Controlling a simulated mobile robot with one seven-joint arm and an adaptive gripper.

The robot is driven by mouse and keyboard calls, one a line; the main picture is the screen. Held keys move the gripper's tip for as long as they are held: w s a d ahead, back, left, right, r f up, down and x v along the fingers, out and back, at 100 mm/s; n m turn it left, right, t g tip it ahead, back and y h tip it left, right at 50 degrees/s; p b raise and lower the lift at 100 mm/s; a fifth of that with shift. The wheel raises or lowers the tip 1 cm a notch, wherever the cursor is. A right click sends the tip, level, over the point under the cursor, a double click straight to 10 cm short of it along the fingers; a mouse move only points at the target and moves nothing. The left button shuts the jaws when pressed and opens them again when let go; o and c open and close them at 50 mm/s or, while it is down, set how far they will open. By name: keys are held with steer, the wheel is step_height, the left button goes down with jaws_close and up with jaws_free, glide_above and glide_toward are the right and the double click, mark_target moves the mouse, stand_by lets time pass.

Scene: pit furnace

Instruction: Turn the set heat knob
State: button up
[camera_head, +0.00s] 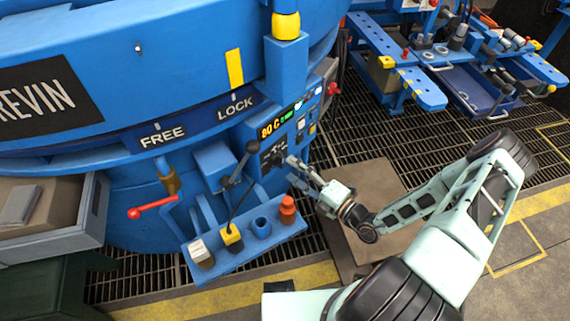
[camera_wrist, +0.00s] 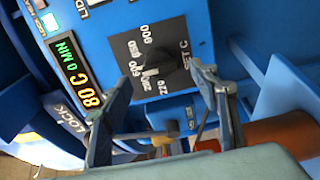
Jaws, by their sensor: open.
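The set heat knob (camera_wrist: 170,62) is a dark round knob on a black dial plate with white temperature numbers and the label SET C. In the head view the dial (camera_head: 273,154) sits on the blue furnace's control panel, partly hidden by my gripper. My gripper (camera_head: 291,170) is in front of the panel, just right of and below the dial. In the wrist view my gripper (camera_wrist: 162,84) is open, with one finger left of the knob and one to its right. The fingers look empty; I cannot tell whether either touches the knob.
A display (camera_wrist: 80,72) reads 80 C 0 MIN beside the dial. A black-knobbed lever (camera_head: 252,147) stands close left of the dial. A blue shelf (camera_head: 222,262) holding small items, including an orange-red object (camera_head: 287,210), projects below. A red-ended handle (camera_head: 150,209) is farther left.

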steer(key=v, duration=0.7)
steer(key=shift+s, duration=0.1)
